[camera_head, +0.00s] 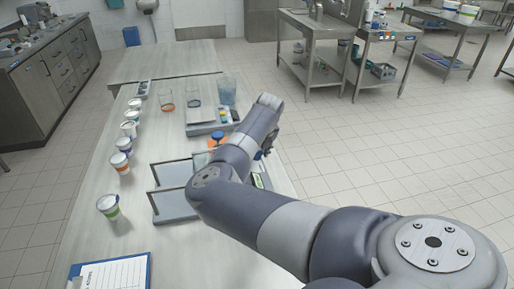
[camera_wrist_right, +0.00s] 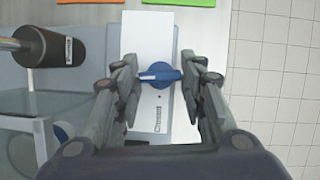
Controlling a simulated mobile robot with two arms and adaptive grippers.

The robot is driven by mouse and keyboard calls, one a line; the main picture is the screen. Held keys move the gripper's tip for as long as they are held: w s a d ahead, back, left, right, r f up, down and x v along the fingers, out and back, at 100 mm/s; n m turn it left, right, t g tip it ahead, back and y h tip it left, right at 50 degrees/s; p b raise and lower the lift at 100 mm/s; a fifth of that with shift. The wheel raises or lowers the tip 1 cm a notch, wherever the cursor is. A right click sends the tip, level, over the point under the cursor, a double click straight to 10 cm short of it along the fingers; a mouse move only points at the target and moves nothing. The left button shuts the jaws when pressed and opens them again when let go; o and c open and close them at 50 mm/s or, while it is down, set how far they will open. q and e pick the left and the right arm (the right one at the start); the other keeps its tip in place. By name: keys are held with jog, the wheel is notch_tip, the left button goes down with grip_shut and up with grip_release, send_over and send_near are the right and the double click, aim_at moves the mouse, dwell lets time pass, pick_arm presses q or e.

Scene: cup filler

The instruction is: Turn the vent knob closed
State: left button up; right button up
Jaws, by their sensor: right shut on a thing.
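In the head view my right gripper (camera_head: 268,143) is a dark shape mostly behind my arm, and I cannot make out the knob there. My left gripper is not in view.
A dark cylinder (camera_wrist_right: 50,48) on a rod and a clear-walled holder (camera_wrist_right: 22,140) lie left of the panel. In the head view, several cups line the table's left side, including one nearest cup (camera_head: 108,207). A clipboard (camera_head: 112,274) lies at the front. Tiled floor lies right.

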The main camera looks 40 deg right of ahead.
jog(key=n+p, duration=0.1)
jog(key=n+y+p, duration=0.1)
jog(key=shift+d+r+n, duration=0.15)
jog(key=shift+r+n, duration=0.1)
jog(key=shift+n, duration=0.05)
jog(key=shift+n+y+p, duration=0.4)
jog(key=shift+n+p, duration=0.4)
jog(key=shift+n, duration=0.1)
jog(key=n+y+p, duration=0.1)
jog(key=n, duration=0.1)
jog(key=shift+d+f+n, duration=0.1)
jog(key=shift+f+n, duration=0.05)
jog(key=shift+n, duration=0.15)
jog(key=shift+d+n+y+p, duration=0.1)
jog(key=shift+n+y+p, duration=0.3)
jog(key=shift+n, duration=0.6)
jog(key=shift+f+n+y, duration=0.1)
jog(key=shift+n+y, duration=0.2)
jog(key=shift+n, duration=0.6)
jog(key=shift+f+n+g+b, duration=0.1)
jog(key=shift+n+g+b, duration=0.35)
jog(key=shift+n, duration=0.35)
jog(key=shift+w+d+f+n+g+y+b, duration=0.1)
jog(key=shift+n+g+y+b, duration=0.15)
jog(key=shift+n+y+b, duration=0.65)
jog(key=shift+n+g+b, duration=0.3)
jog(key=shift+n+b, duration=0.85)
jog(key=shift+n, duration=0.15)
